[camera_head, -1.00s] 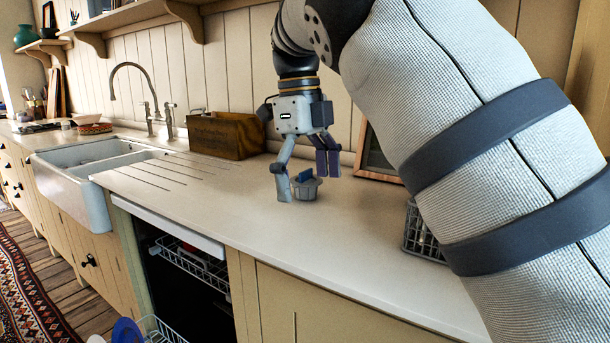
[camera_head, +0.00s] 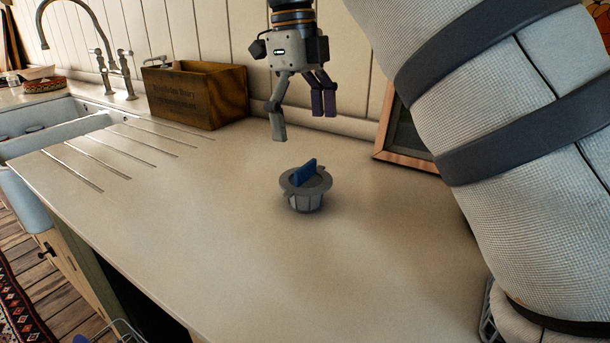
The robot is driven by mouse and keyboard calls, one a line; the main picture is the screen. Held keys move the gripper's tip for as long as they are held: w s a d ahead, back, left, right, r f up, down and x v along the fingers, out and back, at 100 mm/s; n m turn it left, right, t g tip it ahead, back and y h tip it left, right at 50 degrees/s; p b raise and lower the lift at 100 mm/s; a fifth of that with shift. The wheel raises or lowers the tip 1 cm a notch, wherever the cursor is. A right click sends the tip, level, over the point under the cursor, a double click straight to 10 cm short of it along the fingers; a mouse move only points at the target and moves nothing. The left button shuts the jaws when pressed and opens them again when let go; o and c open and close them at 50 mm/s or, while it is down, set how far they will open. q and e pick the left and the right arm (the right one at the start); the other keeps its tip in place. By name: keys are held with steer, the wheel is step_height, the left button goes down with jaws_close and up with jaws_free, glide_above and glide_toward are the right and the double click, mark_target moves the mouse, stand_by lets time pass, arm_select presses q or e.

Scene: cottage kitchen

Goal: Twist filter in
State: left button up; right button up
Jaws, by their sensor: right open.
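The filter (camera_head: 305,198) is a small grey basket with a wide rim and a blue grip on top. It stands upright on the pale countertop (camera_head: 240,240), apart from any gripper. My right gripper (camera_head: 300,120) hangs above and behind the filter, fingers pointing down. It is open and empty. My left gripper is not in view. The dishwasher shows only as a dark opening (camera_head: 150,312) below the counter's front edge at the bottom left.
A wooden box (camera_head: 196,96) stands by the wall, left of my right gripper. A picture frame (camera_head: 404,140) leans at the right. The sink (camera_head: 50,130) and tap (camera_head: 115,70) are at the left. The counter around the filter is clear.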

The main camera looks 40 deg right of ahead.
mark_target(307, 180)
steer(key=f, duration=0.3)
steer(key=s+f, duration=0.1)
steer(key=f, duration=0.3)
steer(key=f+p, duration=0.1)
steer(key=f, duration=0.2)
steer(key=shift+s+a+f, duration=0.15)
steer(key=shift+s+a, duration=0.05)
steer(key=shift+a, duration=0.05)
steer(key=shift+f, duration=0.35)
steer(key=c, duration=0.9)
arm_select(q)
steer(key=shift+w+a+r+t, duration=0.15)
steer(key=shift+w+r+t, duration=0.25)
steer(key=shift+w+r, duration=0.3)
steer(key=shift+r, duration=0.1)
